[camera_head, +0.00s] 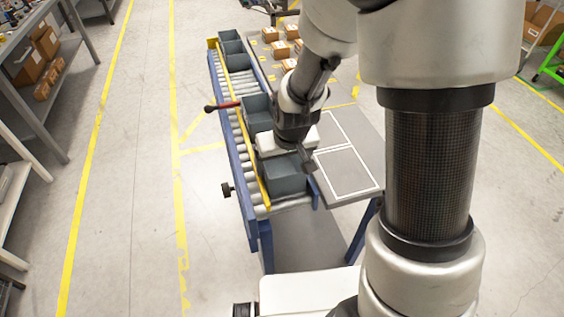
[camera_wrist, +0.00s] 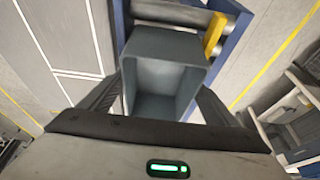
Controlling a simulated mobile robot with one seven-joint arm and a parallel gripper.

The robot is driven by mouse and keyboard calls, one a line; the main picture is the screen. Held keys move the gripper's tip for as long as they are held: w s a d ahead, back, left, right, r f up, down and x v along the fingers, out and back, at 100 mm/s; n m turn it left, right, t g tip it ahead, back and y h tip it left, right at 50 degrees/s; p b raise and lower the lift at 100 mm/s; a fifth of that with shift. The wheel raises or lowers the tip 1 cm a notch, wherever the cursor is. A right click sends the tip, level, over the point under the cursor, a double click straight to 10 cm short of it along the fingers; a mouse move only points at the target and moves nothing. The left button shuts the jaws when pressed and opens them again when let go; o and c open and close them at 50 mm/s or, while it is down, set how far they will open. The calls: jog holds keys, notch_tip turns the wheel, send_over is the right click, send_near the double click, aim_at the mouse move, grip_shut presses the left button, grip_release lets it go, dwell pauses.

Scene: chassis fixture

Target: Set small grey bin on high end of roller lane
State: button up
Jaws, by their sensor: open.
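A small grey bin (camera_head: 285,177) sits at the near end of the roller lane (camera_head: 258,210). My gripper (camera_head: 288,158) is right above it and hides part of its top. In the wrist view the bin (camera_wrist: 165,50) is open-topped and empty, and it lies between the two spread fingers of my gripper (camera_wrist: 160,100). One finger is on each side of the bin; I cannot tell whether they touch it. Bare rollers (camera_wrist: 180,18) show beyond the bin in the wrist view. More grey bins (camera_head: 257,110) stand farther up the lane.
Shelving (camera_head: 40,75) stands at the left; the floor between is clear.

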jog(key=shift+r, duration=0.15)
notch_tip(320, 180, up, 4)
jog(key=p, duration=0.3)
jog(key=shift+r, duration=0.1)
dwell(0.3)
jog(key=o, duration=0.4)
jog(key=shift+o, duration=0.2)
